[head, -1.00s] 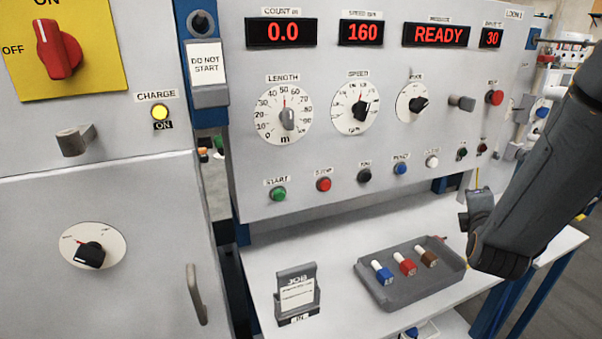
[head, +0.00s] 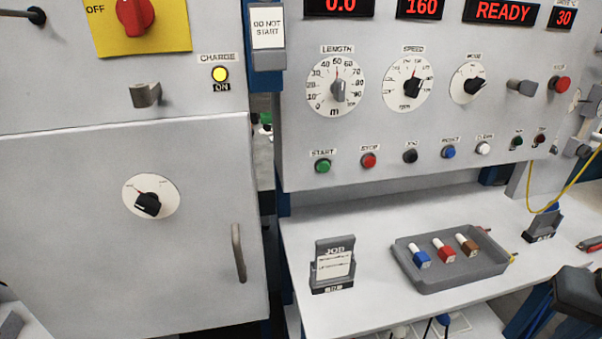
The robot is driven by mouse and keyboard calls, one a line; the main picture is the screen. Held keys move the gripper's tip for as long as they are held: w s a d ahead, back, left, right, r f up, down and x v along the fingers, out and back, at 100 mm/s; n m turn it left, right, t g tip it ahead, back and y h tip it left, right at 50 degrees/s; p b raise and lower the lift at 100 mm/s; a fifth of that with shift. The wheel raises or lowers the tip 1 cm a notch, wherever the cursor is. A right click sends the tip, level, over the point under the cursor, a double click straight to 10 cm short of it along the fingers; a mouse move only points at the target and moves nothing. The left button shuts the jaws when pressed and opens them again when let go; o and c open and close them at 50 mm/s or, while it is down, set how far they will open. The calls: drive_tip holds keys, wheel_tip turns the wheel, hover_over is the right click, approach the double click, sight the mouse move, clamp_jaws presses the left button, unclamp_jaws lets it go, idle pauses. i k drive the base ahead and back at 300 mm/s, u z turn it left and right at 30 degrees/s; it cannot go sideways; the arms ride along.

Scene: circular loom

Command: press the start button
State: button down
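The green start button (head: 322,166) sits at the lower left of the grey control panel (head: 300,130), under a label reading START. The red stop button (head: 368,160) is just to its right. Nothing touches or covers the start button. The mode display (head: 503,11) reads READY. Part of my arm shows at the lower right corner, well away from the button. My gripper's fingers are not visible.
Below the panel is a white table with a grey tray (head: 452,284) of several coloured pieces and a JOB card holder (head: 333,265). A DO NOT START sign (head: 267,27) hangs left of the panel. A grey cabinet (head: 90,260) stands at left. The space before the button is clear.

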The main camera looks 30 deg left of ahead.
sight(324, 167)
drive_tip(key=u, duration=0.85)
drive_tip(key=k, duration=0.15)
drive_tip(key=u, duration=0.65)
drive_tip(key=i, duration=0.3)
